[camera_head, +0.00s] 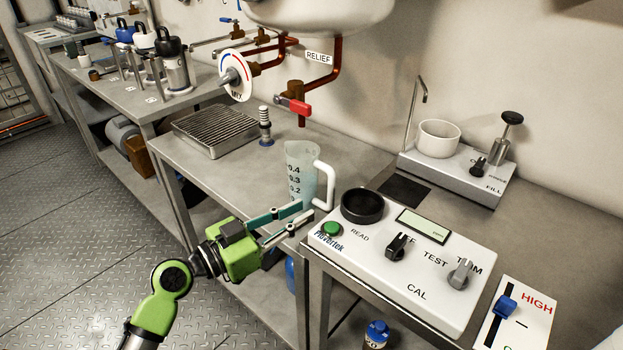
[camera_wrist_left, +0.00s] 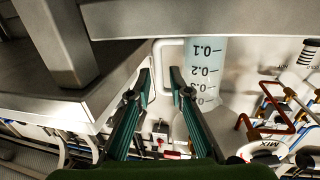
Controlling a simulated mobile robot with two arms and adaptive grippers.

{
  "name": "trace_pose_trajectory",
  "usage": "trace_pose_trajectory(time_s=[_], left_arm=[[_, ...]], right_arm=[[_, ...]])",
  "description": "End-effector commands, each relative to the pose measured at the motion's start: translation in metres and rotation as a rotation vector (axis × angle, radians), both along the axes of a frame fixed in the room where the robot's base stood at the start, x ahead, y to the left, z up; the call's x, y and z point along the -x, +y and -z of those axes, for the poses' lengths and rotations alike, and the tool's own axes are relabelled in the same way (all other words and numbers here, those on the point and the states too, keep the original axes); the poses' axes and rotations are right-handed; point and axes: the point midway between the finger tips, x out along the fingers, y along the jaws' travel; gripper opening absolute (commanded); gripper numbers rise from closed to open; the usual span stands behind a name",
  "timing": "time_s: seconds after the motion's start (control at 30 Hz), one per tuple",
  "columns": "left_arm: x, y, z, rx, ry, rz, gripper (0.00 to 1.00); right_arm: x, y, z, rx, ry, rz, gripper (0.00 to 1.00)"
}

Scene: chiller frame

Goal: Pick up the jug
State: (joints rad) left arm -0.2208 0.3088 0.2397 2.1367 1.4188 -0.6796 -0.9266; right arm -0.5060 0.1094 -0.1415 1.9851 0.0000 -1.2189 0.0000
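The jug (camera_head: 301,165) is clear with dark scale marks and a white handle (camera_head: 325,185) on its right side. It stands upright on the grey bench, near the front edge. In the left wrist view the jug (camera_wrist_left: 206,70) appears upside down, right of the fingers. My left gripper (camera_head: 304,211) is open, its two green fingers reaching in low beside the handle. In the left wrist view the handle (camera_wrist_left: 157,62) shows between the fingertips; I cannot tell whether they touch it. My right gripper is not in view.
A white meter box (camera_head: 400,262) with knobs stands close to the right of the jug. A drip tray (camera_head: 213,131) and a small fitting (camera_head: 265,127) lie behind left. A red-handled tap (camera_head: 300,106) hangs above. Bench is clear left of the jug.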

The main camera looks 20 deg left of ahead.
Motion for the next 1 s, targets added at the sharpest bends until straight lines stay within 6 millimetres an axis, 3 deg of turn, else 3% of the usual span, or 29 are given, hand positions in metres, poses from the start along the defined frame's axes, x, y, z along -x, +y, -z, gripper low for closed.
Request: trace_pose_trajectory(time_s=[0.1,0.37,0.63,0.97,1.0], left_arm=[[-0.018,-0.011,-0.003,0.002,-0.002,0.0,0.19],[-0.034,-0.022,0.0,0.001,0.001,0.001,0.19],[-0.066,-0.044,0.003,0.003,-0.001,0.0,0.19],[-0.073,-0.049,0.005,-0.002,0.001,0.001,0.19],[-0.073,-0.049,0.005,-0.001,0.002,0.001,0.14]], right_arm=[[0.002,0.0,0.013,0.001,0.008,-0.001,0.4],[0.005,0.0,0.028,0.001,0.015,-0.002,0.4],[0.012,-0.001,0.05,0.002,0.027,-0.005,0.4],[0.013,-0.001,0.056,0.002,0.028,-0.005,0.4],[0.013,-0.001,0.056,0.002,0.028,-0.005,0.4]])
